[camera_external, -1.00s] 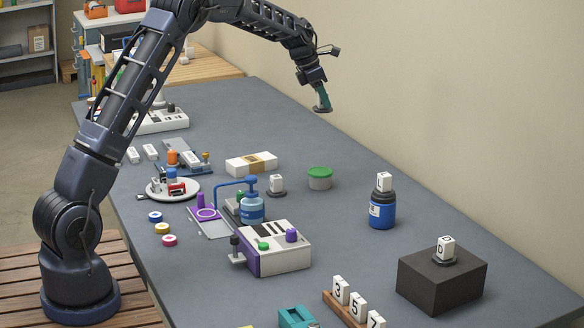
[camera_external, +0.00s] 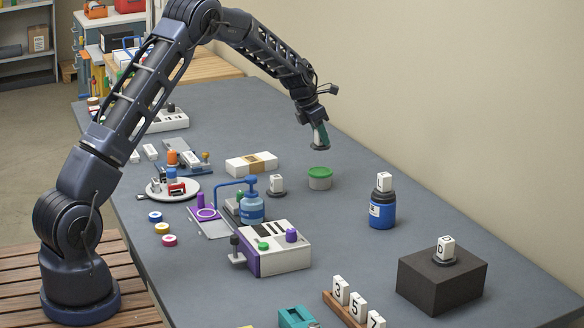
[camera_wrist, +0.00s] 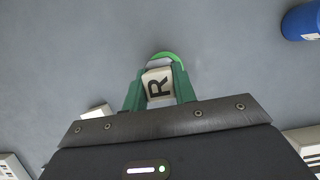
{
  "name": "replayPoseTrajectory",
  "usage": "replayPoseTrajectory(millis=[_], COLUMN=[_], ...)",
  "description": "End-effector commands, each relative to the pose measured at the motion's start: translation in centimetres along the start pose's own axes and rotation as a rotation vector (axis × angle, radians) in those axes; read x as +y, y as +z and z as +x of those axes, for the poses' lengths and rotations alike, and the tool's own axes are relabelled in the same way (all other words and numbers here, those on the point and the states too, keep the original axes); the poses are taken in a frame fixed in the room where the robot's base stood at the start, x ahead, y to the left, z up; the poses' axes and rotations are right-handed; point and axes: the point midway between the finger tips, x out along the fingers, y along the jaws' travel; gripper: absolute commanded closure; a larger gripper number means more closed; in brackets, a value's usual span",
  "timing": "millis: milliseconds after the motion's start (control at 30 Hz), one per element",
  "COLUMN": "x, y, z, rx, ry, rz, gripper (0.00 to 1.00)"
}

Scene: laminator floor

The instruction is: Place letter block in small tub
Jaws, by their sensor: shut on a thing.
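My gripper (camera_external: 320,138) is shut on a white letter block marked R, which shows between the green fingers in the wrist view (camera_wrist: 158,86). The block is held in the air. In the wrist view a green arc of the tub (camera_wrist: 166,56) shows beyond the block. The block and fingers hide the rest of it. A gap shows between gripper and tub in the external view.
A blue bottle (camera_external: 381,215) with a white block on top stands to the right. A white box with a tan band (camera_external: 251,164) and a small block on a dark disc (camera_external: 276,183) are left of the tub. The table behind the tub is clear.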

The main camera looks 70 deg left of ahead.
Motion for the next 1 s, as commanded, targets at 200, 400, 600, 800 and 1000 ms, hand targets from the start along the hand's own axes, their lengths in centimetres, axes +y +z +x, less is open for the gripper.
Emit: replayPoseTrajectory(millis=[200,400,600,800,1000], x=[0.0,0.0,0.0,0.0,-0.1], y=[-0.9,-1.4,-2.4,-2.6,-2.6], z=[2.2,3.3,5.7,6.4,6.5], rx=[-0.001,0.000,0.000,-0.002,-0.001], ry=[0.000,-0.001,-0.001,0.000,0.000], rz=[0.001,0.001,0.000,0.001,0.001], gripper=[1.00,1.00,1.00,1.00,1.00])
